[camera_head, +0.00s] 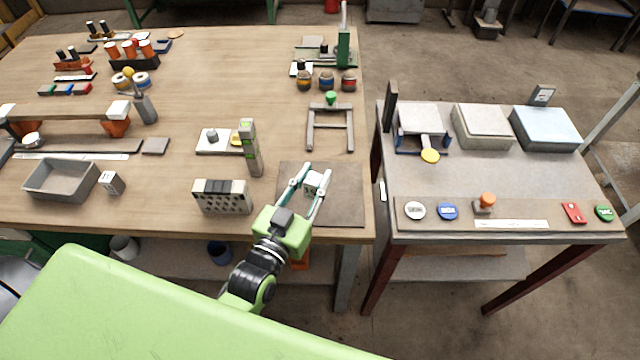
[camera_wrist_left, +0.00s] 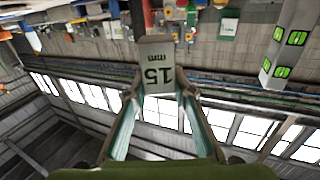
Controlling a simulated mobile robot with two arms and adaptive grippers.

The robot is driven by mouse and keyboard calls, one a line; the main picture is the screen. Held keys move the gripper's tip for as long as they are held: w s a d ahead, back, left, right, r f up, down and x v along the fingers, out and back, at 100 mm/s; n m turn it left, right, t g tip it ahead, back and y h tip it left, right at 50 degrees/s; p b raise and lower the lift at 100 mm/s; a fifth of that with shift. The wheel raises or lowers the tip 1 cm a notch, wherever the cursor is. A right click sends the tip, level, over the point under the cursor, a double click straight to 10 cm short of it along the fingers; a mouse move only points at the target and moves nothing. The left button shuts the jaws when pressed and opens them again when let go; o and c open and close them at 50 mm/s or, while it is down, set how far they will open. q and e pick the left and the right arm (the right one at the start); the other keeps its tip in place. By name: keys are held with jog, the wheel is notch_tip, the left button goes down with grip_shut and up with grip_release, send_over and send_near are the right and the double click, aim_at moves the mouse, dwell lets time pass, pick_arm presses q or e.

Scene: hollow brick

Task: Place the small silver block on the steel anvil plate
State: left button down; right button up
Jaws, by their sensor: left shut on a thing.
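My left gripper (camera_head: 311,180) is shut on a small pale silver block (camera_head: 313,184), above the brown board at the front right of the wooden table. In the left wrist view the same block (camera_wrist_left: 159,68) sits between the fingertips (camera_wrist_left: 160,92) and shows the marking "15 mm". A light flat plate (camera_head: 207,148) with a small round piece on it lies left of the gripper, and a small dark grey plate (camera_head: 155,146) lies further left; I cannot tell which plate is the steel anvil plate. My right gripper is out of view.
A hollow brick (camera_head: 222,197) and an upright green-marked post (camera_head: 250,150) stand left of the gripper. A grey frame (camera_head: 331,130) stands behind it. The brown board (camera_head: 346,205) is otherwise bare. A grey tray (camera_head: 62,180) and another small block (camera_head: 111,183) are at the left.

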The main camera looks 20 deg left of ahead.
aim_at(319, 179)
pick_arm(q)
jog(key=w+f, duration=0.2)
jog(key=f, duration=0.1)
jog(key=shift+w+d, duration=0.15)
jog(key=shift+w, duration=0.15)
jog(key=shift+w+f, duration=0.1)
jog(key=shift+f, duration=1.45)
jog(key=shift+f, duration=0.1)
jog(key=c, duration=2)
grip_release()
jog(key=shift+f, duration=0.15)
jog(key=shift+c, duration=0.2)
jog(key=o, duration=0.3)
jog(key=shift+o, duration=0.2)
